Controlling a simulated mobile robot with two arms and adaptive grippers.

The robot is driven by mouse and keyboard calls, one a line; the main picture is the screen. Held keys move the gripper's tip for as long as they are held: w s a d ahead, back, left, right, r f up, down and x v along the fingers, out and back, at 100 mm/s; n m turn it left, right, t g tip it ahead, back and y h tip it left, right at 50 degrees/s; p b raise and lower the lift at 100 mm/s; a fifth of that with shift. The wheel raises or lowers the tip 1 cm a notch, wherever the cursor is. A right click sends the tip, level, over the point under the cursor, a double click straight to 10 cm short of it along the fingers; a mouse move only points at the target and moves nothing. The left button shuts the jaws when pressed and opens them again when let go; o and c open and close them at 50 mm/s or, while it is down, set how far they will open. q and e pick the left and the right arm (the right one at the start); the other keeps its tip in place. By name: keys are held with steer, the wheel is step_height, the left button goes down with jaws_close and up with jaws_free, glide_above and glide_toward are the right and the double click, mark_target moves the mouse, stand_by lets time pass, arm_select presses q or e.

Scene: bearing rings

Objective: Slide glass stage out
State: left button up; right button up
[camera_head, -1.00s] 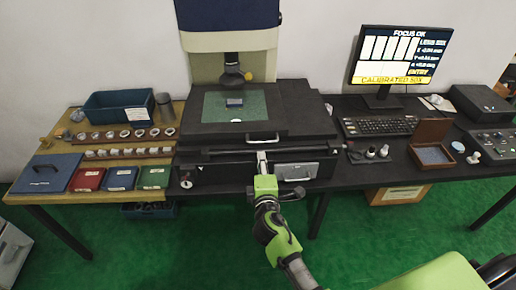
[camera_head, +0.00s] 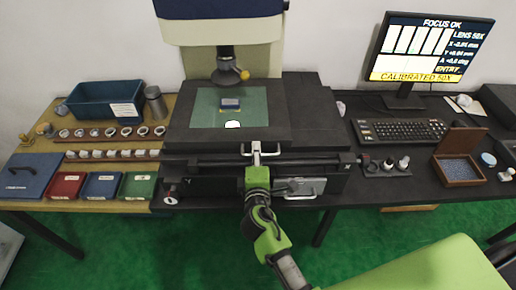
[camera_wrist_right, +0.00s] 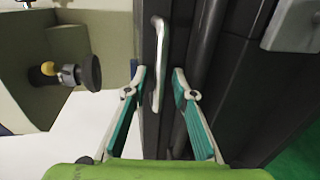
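The black microscope stage frame (camera_head: 290,120) holds a green-tinted glass plate (camera_head: 205,105) under the objective. A silver bar handle (camera_head: 274,153) is on the frame's front. My right gripper (camera_head: 256,150) is at the handle. In the right wrist view, the handle (camera_wrist_right: 158,60) passes between the two separated fingertips of my right gripper (camera_wrist_right: 159,76), with visible gaps. My left gripper is not in view.
The microscope objective (camera_head: 226,75) hangs above the glass. A lower silver handle (camera_head: 305,188) sits right of my gripper. Left, a wooden table carries ring racks (camera_head: 110,154) and coloured boxes (camera_head: 100,185). Right are a keyboard (camera_head: 400,131) and a wooden box (camera_head: 460,168).

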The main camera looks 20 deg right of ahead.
steer(key=shift+s+a+r, duration=0.1)
steer(key=shift+s+r, duration=0.05)
jaws_close()
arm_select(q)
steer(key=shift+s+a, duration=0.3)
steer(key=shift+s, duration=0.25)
